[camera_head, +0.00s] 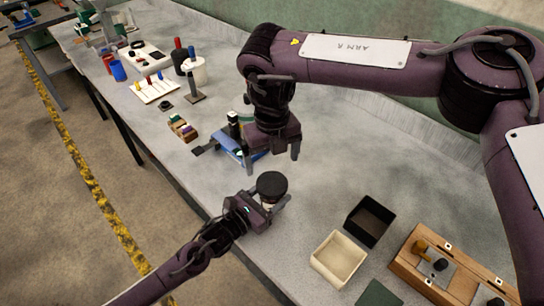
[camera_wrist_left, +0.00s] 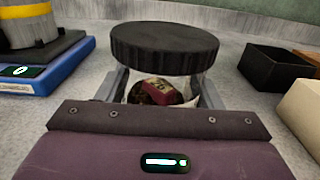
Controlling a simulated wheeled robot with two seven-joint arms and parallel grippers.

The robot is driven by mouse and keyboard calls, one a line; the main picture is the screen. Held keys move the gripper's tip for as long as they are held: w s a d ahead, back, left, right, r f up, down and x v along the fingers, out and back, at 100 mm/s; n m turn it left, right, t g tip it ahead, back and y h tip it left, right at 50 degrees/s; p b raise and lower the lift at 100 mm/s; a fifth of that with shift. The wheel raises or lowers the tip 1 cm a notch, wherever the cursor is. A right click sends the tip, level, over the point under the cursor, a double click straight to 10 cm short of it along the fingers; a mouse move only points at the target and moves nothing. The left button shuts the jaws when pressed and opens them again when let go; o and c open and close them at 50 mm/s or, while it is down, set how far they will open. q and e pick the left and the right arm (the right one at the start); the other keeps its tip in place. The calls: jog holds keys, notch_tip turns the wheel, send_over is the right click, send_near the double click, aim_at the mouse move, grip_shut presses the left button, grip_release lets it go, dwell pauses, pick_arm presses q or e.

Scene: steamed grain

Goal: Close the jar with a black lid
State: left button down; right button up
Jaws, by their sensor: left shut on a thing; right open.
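The black lid (camera_head: 272,184) is a thick round disc over the jar (camera_head: 269,204), near the table's front edge. In the left wrist view the black lid (camera_wrist_left: 165,47) looks roughly level above the see-through jar (camera_wrist_left: 133,93), which has a red piece and dark matter inside. I cannot tell whether the lid is fully seated. My left gripper (camera_head: 267,200) is shut on the jar from the front, below the lid; its fingers also show at both sides in the left wrist view (camera_wrist_left: 163,88). My right gripper (camera_head: 274,156) is open and empty, behind and apart from the lid, pointing down.
A blue device (camera_head: 229,144) stands behind and left of the jar. A black box (camera_head: 370,221) and a cream box (camera_head: 339,259) stand to the right, before a wooden fixture (camera_head: 404,260). A white rack (camera_head: 154,90) and several small items lie further back.

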aim_at(272, 183)
jog(key=shift+f, duration=4.05)
jog(key=c, duration=1.1)
jog(key=shift+o, duration=0.2)
jog(key=m, duration=0.5)
jog(key=shift+a, duration=0.1)
jog(key=o, duration=1.2)
jog(key=shift+c, duration=0.2)
notch_tip(272, 183, up, 12)
